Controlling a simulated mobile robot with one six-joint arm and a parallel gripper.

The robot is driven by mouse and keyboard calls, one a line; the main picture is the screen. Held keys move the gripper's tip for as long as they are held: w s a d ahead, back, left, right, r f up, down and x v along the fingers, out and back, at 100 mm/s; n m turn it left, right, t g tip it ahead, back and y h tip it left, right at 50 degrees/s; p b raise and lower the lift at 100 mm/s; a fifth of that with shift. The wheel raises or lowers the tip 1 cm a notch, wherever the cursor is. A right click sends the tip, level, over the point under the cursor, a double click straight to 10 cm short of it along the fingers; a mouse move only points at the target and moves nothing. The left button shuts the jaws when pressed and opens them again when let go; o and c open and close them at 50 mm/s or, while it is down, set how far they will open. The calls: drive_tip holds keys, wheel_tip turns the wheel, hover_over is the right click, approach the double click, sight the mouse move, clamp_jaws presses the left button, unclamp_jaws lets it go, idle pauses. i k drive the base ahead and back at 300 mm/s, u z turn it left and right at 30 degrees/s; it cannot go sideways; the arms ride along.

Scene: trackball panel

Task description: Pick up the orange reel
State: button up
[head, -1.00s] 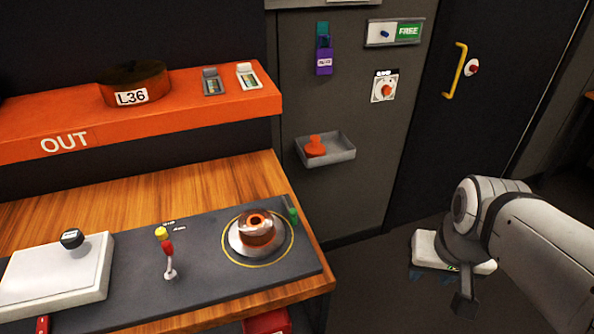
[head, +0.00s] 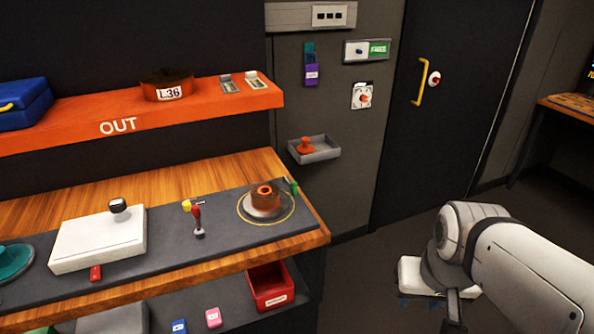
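An orange-brown reel (head: 265,198) sits upright on a round silver plate (head: 252,210) at the right end of the dark panel on the wooden bench. A yellow ring surrounds the plate. A darker brown-orange reel (head: 160,86) labelled L36 stands on the orange OUT shelf. My arm is at the lower right, well away from both reels. My gripper (head: 453,318) points downward near the bottom edge, over the floor. Its fingers are only partly seen, so its opening cannot be made out.
The orange OUT shelf (head: 60,136) overhangs the back of the bench. A red-and-yellow lever (head: 197,220) and a white box (head: 98,240) stand left of the reel. A grey wall tray (head: 322,154) holds an orange knobbed object. Open floor lies right of the bench.

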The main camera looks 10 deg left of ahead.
sight(265, 195)
drive_tip(key=u, duration=0.15)
drive_tip(key=i, duration=0.9)
drive_tip(key=z, duration=0.05)
